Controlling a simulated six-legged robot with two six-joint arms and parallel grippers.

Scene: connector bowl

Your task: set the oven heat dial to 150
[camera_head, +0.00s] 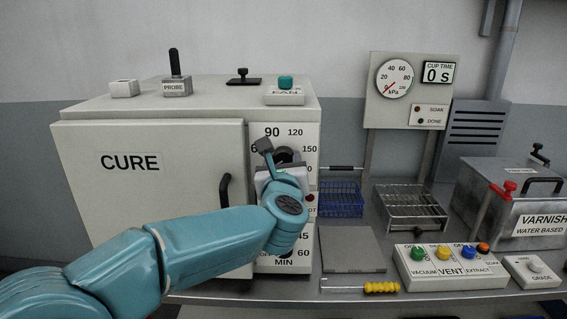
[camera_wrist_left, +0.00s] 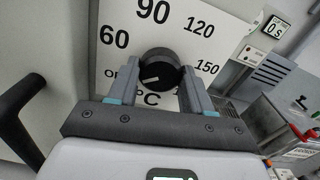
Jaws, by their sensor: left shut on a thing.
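The black round heat dial (camera_wrist_left: 160,74) sits on the white oven panel, ringed by 60, 90, 120 and 150. Its white mark points left, toward the partly hidden OFF label. In the wrist view my left gripper (camera_wrist_left: 155,92) has one finger on each side of the dial and is shut on it. In the head view the left gripper (camera_head: 279,166) is at the upper panel of the CURE oven (camera_head: 130,200), covering most of the dial (camera_head: 288,155). The 150 label (camera_head: 309,149) shows right of the gripper. My right gripper is out of view.
The oven door handle (camera_head: 225,193) stands out just left of my gripper. A lower MIN dial is mostly hidden by my arm. A blue basket (camera_head: 341,198), wire rack (camera_head: 410,207), grey plate (camera_head: 351,250) and button box (camera_head: 450,266) stand to the right.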

